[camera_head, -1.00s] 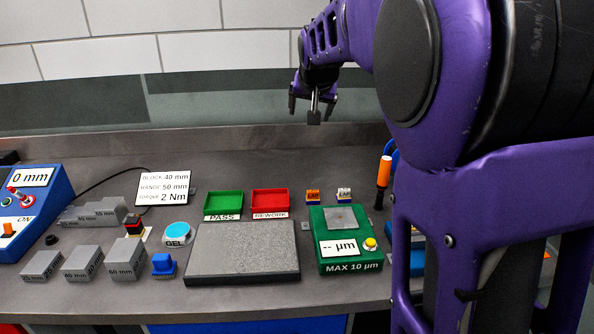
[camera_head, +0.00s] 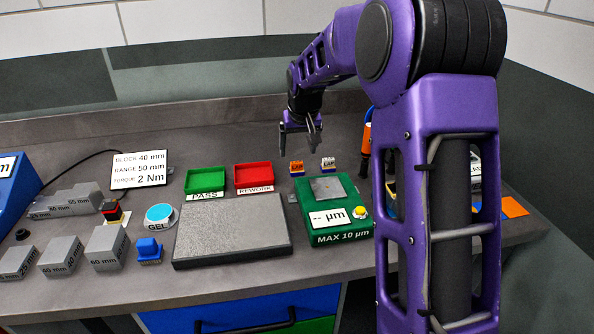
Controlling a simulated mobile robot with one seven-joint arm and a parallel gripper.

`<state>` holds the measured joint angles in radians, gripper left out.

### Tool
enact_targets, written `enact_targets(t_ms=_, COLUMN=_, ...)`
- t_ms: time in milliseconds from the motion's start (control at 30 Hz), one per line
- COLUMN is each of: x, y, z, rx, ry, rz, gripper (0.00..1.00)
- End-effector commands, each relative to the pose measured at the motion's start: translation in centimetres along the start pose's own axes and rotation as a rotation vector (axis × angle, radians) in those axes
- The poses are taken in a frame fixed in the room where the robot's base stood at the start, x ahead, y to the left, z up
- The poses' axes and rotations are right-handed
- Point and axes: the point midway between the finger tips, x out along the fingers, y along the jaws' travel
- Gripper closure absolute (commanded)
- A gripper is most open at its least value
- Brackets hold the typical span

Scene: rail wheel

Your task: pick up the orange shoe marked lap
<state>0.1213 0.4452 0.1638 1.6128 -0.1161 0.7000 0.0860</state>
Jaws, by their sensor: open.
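The green gauge box (camera_head: 345,235) stands in front of the shoes. Left are the red REWORK tray (camera_head: 254,187), green PASS tray (camera_head: 190,194) and grey plate (camera_head: 232,232). An orange-handled tool (camera_head: 366,138) stands on the right, partly hidden by my arm. Bench behind the trays is clear.

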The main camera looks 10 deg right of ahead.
Motion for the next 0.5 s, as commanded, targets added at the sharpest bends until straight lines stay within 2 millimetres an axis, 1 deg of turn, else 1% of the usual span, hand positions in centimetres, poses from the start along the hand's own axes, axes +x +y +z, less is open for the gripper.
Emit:
enact_targets(t_ms=33, x=0.9, y=0.0, z=0.0, rx=0.000, ry=-0.001, rz=0.000, gripper=0.15)
enact_targets(t_ms=100, x=1.7, y=0.0, z=0.0, rx=0.000, ry=0.000, rz=0.000, gripper=0.15)
enact_targets(t_ms=267, x=2.5, y=0.0, z=-0.1, rx=0.001, ry=0.001, rz=0.000, gripper=0.15)
enact_targets(t_ms=333, x=3.3, y=0.1, z=0.0, rx=0.001, ry=-0.001, rz=0.000, gripper=0.15)
enact_targets(t_ms=500, x=6.0, y=0.2, z=-0.2, rx=0.000, ry=-0.001, rz=0.000, gripper=0.15)
